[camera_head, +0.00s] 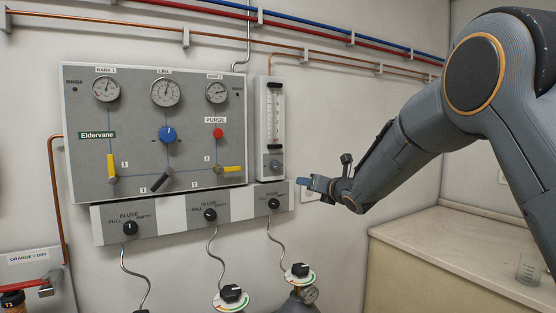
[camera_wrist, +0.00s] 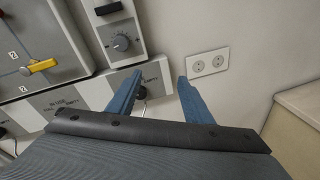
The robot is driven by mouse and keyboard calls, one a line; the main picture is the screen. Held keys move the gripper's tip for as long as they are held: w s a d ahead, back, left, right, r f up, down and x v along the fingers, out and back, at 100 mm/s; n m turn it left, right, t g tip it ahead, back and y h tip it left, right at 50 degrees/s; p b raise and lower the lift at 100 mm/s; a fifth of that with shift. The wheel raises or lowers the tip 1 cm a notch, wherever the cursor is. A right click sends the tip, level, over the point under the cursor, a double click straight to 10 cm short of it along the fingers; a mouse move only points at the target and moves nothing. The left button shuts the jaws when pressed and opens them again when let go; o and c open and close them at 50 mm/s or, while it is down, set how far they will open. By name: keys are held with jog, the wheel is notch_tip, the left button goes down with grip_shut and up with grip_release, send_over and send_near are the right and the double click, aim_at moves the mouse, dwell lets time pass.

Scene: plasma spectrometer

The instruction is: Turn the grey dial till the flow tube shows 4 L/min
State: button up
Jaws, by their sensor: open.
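The grey dial (camera_head: 275,165) sits at the foot of the narrow white flow meter panel, below the clear flow tube (camera_head: 274,115). The float and the reading in the tube are too small to tell. In the wrist view the dial (camera_wrist: 122,44) shows at the upper middle, with scale marks around it, and a black bar is above it. My gripper (camera_head: 304,182) is to the right of the dial and apart from it. In the wrist view its two blue fingers (camera_wrist: 158,85) are spread with nothing between them, and the dial lies beyond the left finger.
A large grey panel (camera_head: 85,150) with gauges, a blue knob (camera_head: 168,134) and yellow levers is left of the flow meter. Below is a strip with black knobs (camera_head: 210,215). A wall socket (camera_wrist: 208,64) is right of the dial. A counter (camera_head: 450,235) stands at the right.

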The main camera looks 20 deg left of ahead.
aim_at(278, 166)
jog(key=shift+w+a+r+n+g+y+p, duration=0.15)
jog(key=shift+w+a+r+n+y+p, duration=0.65)
jog(key=shift+a, duration=1.3)
jog(key=shift+w+a+r+n+g+y+p, duration=0.15)
jog(key=shift+w+a+r+n+p, duration=0.45)
jog(key=shift+a+n, duration=1.05)
jog(key=shift+w+a+r+n+g+y+p, duration=0.1)
jog(key=shift+w+a+r+n+y+p, duration=0.6)
jog(key=shift+a, duration=1.85)
jog(key=shift+s+r, duration=0.15)
jog(key=shift+s, duration=0.05)
jog(key=c, duration=1.1)
jog(key=shift+o, duration=0.2)
jog(key=shift+m, duration=0.25)
jog(key=shift+b, duration=0.3)
